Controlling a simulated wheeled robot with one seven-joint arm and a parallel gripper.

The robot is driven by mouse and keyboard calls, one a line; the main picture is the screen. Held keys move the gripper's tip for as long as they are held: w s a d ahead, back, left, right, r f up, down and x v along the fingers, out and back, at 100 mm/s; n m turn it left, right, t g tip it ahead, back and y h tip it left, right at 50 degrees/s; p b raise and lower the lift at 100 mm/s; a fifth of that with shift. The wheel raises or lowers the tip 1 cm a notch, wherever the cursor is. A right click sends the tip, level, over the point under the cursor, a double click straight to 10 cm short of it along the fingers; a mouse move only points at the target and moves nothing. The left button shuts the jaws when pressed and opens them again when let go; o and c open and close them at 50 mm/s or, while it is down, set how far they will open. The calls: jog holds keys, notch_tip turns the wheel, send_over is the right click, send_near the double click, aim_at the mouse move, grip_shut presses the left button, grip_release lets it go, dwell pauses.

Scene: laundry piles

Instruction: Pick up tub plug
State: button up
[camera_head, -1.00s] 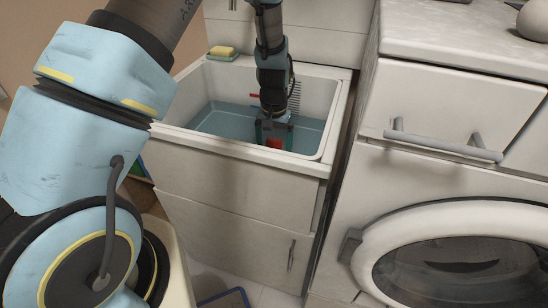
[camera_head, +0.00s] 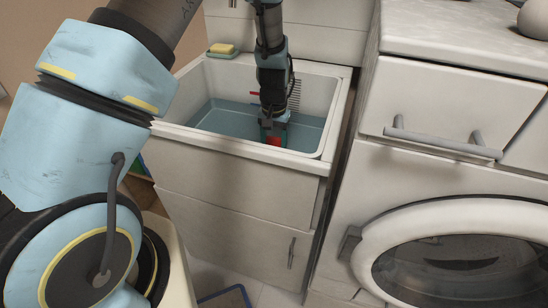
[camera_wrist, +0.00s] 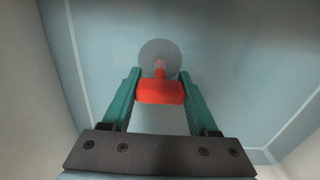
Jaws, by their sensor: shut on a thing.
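The tub plug (camera_wrist: 160,91) has a red grip and a round grey disc (camera_wrist: 159,53) beyond it in the wrist view. My gripper (camera_wrist: 160,88) is shut on the red grip, with a green finger at each side. In the head view the red of the plug (camera_head: 273,141) shows between the fingertips of my gripper (camera_head: 273,135), low in the sink. The sink basin (camera_head: 338,112) is white and holds blue-tinted water (camera_head: 225,118). I cannot tell whether the disc still touches the sink floor.
The sink's rim and walls surround my gripper closely. A yellow sponge on a green piece (camera_head: 222,49) lies at the sink's back left corner. A white counter (camera_head: 460,45) and a front-loading washer (camera_head: 450,255) stand at the right.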

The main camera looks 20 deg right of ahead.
grip_shut()
jog(key=shift+r, duration=0.1)
